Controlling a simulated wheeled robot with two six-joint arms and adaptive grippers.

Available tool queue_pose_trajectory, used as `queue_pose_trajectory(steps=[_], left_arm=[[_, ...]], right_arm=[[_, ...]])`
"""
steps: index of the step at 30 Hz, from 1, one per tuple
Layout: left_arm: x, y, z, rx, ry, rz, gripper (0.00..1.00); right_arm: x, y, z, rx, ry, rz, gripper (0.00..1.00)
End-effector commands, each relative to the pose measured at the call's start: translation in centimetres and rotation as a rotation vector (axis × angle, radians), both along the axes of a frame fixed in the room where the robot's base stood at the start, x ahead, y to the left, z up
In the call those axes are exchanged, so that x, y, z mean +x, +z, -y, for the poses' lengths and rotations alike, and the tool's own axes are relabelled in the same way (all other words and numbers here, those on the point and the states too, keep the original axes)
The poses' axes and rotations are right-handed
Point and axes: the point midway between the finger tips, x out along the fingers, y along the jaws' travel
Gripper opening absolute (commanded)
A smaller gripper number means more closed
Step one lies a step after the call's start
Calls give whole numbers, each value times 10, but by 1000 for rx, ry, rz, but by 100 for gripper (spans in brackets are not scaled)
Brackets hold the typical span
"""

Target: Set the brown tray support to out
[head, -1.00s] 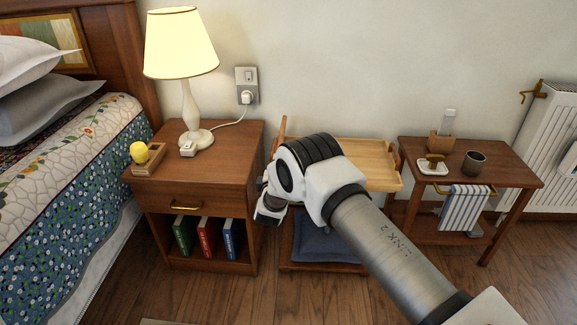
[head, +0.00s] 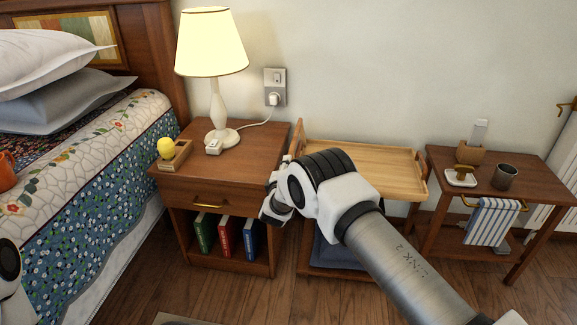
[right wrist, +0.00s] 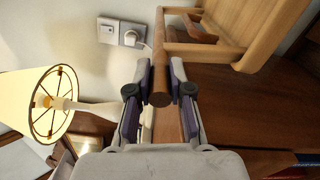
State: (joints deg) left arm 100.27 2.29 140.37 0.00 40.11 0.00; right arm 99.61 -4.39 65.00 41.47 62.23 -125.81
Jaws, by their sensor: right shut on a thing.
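The brown tray support (right wrist: 159,45) is a round wooden rod. In the right wrist view its round end faces me between the fingers of my right gripper (right wrist: 160,80), which is shut on it. In the head view my right gripper (head: 284,163) is between the nightstand and the light wooden tray (head: 375,165), mostly hidden by my own wrist. The tray sits on a low stand, and its edge also shows in the right wrist view (right wrist: 262,38). My left gripper is not in view; only a piece of my left arm shows at the left edge.
The nightstand (head: 232,185) stands close left of my right gripper, with a lit lamp (head: 212,45) and corded plug (head: 273,99) behind. A side table (head: 530,178) with a cup (head: 504,177) and striped towel (head: 491,222) is to the right. The floor in front is clear.

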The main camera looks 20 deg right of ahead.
Motion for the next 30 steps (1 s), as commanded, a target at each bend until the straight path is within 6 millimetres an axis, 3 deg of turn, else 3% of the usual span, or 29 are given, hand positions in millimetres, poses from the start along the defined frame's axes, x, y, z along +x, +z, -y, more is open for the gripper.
queue_pose_trajectory(steps=[1,2,3,4,13,17,30], left_arm=[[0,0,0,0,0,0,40],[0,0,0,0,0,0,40],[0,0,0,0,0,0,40],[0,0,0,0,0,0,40],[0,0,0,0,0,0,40],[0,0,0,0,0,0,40],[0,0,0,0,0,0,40]], right_arm=[[0,0,-1,0,2,0,0],[0,0,-1,-1,2,-1,23],[0,0,-1,-1,2,0,38],[0,0,-1,-1,2,-1,45],[-1,0,-1,-1,1,-1,45],[-11,0,-8,-2,2,-3,45],[-94,0,-60,-2,5,-2,45]])
